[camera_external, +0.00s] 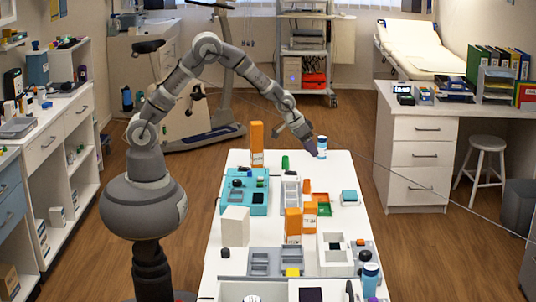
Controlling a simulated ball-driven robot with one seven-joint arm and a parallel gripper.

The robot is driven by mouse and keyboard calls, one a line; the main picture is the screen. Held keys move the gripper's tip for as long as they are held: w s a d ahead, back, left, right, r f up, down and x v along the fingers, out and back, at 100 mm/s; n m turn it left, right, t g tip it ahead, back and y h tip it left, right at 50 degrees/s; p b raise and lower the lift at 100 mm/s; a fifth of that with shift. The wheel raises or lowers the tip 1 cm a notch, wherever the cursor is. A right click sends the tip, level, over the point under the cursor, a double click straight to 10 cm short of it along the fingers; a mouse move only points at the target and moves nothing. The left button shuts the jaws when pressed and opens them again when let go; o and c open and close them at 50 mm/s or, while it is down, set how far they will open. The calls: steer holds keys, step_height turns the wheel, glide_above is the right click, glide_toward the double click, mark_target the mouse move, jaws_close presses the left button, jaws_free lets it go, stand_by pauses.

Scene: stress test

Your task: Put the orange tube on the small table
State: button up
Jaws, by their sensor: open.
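My gripper (312,148) is at the far end of the long white table (232,262), pointing down beside a white bottle with a blue cap (322,148). It is open; whether it touches the bottle cannot be told. A small orange piece (306,186) stands near the middle of the table, below my gripper in the picture; it may be the orange tube, but it is too small to be sure. No separate small table can be clearly made out.
A tall orange box (257,144) stands at the table's far left. A teal tray (233,207), orange boxes (293,226), grey trays (264,264) and a blue bottle (370,280) crowd the table.

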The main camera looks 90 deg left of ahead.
steer(key=g, duration=0.2)
glide_above(307, 183)
steer(key=s, duration=0.2)
steer(key=shift+n, duration=0.3)
steer(key=f, duration=0.9)
steer(key=shift+s+a+f+b, duration=0.1)
steer(key=shift+a+f+b, duration=0.1)
steer(key=shift+f+b, duration=0.1)
steer(key=b+x, duration=0.3)
steer(key=x, duration=0.4)
steer(key=shift+a, duration=0.1)
steer(key=shift+r, duration=0.15)
steer(key=shift+c, duration=0.3)
jaws_close()
step_height(307, 183, up, 10)
steer(key=p, duration=0.4)
steer(key=s+d+m, duration=0.1)
steer(key=s+d, duration=0.4)
steer(key=s+d+f+m+h, duration=0.1)
steer(key=s+d+m, duration=0.1)
steer(key=s+d, duration=0.3)
steer(key=s+d+f+m+t, duration=0.1)
steer(key=s+d, duration=0.4)
steer(key=s, duration=0.1)
steer(key=shift+s+d+f+m+h, duration=0.15)
steer(key=shift+s+d+m+h, duration=0.05)
steer(key=shift+d+m+h, duration=0.1)
